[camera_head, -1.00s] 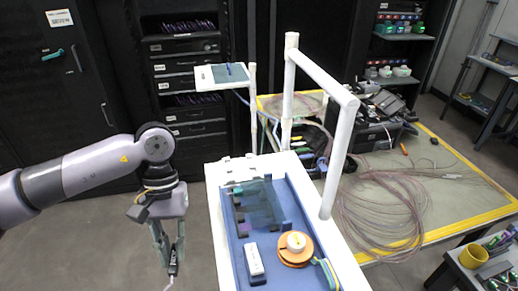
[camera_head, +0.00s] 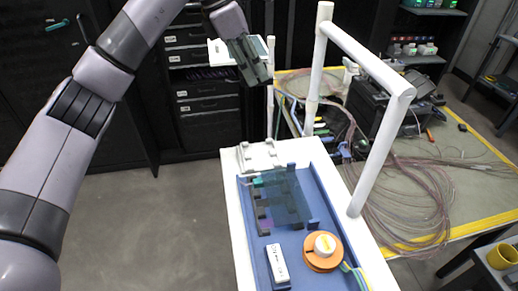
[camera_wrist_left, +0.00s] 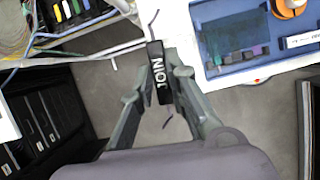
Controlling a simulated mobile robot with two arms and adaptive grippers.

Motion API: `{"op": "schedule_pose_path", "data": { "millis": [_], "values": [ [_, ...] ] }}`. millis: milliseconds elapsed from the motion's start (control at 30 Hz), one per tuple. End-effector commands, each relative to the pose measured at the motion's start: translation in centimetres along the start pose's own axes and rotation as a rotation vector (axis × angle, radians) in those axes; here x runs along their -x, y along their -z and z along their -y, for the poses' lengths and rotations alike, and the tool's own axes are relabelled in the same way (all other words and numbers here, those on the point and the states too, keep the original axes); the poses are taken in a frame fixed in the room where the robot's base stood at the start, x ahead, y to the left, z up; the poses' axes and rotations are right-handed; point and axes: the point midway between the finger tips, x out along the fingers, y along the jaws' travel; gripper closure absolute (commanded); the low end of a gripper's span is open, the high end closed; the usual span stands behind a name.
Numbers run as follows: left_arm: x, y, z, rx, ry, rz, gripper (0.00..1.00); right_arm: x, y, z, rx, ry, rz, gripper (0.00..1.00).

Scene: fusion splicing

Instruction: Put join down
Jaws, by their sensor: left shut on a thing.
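The join is a small black block (camera_wrist_left: 159,78) with the white letters JOIN, seen in the left wrist view. Short thin cable ends stick out from both its ends. My left gripper (camera_wrist_left: 160,84) is shut on it, one finger on each side. In the head view my left gripper (camera_head: 256,66) is raised at the top, in front of the small white shelf; I cannot make out the join there. My right gripper is not in view.
A white cart (camera_head: 233,222) carries a blue tray (camera_head: 325,205) with a dark translucent box (camera_head: 285,200), an orange spool (camera_head: 322,262) and a white device (camera_head: 278,263). A white post frame (camera_head: 366,160) rises from the cart. The small white shelf (camera_head: 220,50) stands behind. Loose fibre coils lie on the table (camera_head: 440,238).

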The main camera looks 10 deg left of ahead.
Motion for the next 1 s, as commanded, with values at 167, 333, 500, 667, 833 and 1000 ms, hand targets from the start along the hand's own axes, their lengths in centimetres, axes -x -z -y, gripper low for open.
{"op": "schedule_pose_path", "data": {
  "millis": [167, 333, 500, 667, 833, 1000],
  "values": [
    [0.0, -0.3, -0.3, 0.068, -0.026, -0.002, 1.0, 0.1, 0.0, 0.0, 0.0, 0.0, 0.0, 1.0],
    [-3.3, 1.2, -0.3, 0.074, -0.024, -0.005, 1.0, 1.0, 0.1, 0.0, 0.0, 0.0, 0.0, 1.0],
    [-7.5, 3.0, -0.2, 0.071, -0.023, -0.005, 1.0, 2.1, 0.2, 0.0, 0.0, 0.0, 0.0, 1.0],
    [-11.2, 4.5, -0.3, 0.071, -0.024, -0.003, 1.0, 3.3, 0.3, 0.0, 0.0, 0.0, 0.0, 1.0],
    [-13.6, 5.5, -0.4, 0.07, -0.027, -0.003, 1.0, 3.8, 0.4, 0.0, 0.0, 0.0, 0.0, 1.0],
    [-14.7, 6.0, -0.4, 0.069, -0.027, -0.002, 1.0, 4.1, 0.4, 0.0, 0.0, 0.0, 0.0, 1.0]
  ]
}}
